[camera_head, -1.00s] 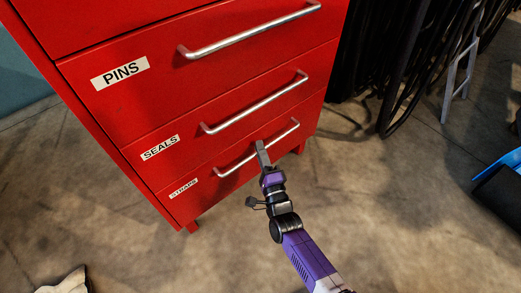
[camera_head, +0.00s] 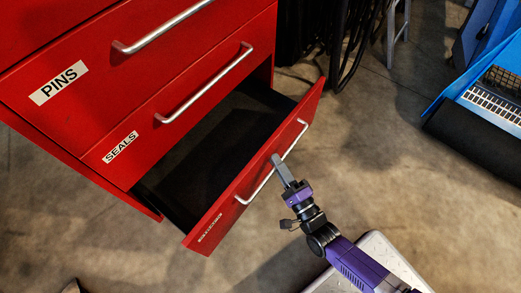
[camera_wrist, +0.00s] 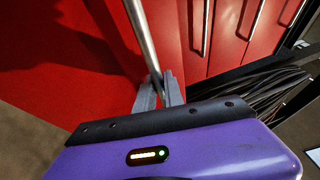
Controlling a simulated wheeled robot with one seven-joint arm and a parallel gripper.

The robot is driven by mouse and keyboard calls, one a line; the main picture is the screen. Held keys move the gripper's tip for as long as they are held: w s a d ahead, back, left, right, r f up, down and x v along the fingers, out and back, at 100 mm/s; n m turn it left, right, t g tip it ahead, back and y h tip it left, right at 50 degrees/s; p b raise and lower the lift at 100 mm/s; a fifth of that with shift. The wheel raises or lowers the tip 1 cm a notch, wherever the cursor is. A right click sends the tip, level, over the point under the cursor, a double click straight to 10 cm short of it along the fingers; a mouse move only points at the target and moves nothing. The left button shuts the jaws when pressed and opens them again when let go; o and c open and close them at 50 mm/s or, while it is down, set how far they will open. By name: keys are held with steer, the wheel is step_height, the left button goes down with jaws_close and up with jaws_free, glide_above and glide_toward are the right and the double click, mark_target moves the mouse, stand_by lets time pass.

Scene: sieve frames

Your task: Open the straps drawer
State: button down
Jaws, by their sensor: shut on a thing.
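The straps drawer (camera_head: 262,150) is the lowest drawer of the red cabinet. It stands well out from the cabinet in the head view, with its dark inside showing. Its label is at the left end of the front, seen at a steep slant. The drawer's silver bar handle (camera_head: 262,186) runs along its front. My gripper (camera_head: 277,160) is shut on this handle, near its middle. In the wrist view the handle (camera_wrist: 142,40) runs down between my grey fingers (camera_wrist: 160,92).
The seals drawer (camera_head: 180,105) and the pins drawer (camera_head: 110,60) above are shut, each with a silver handle. Dark hoses (camera_head: 345,40) hang behind at the right. A blue object with a dark front (camera_head: 480,120) stands at the far right. Concrete floor lies in front.

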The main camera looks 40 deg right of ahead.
steer(key=shift+s+d, duration=0.2)
steer(key=shift+s, duration=0.3)
steer(key=shift+s+d, duration=0.15)
steer(key=shift+s, duration=0.35)
steer(key=c, duration=1.7)
jaws_free()
steer(key=shift+p+v, duration=0.7)
steer(key=shift+v, duration=3.25)
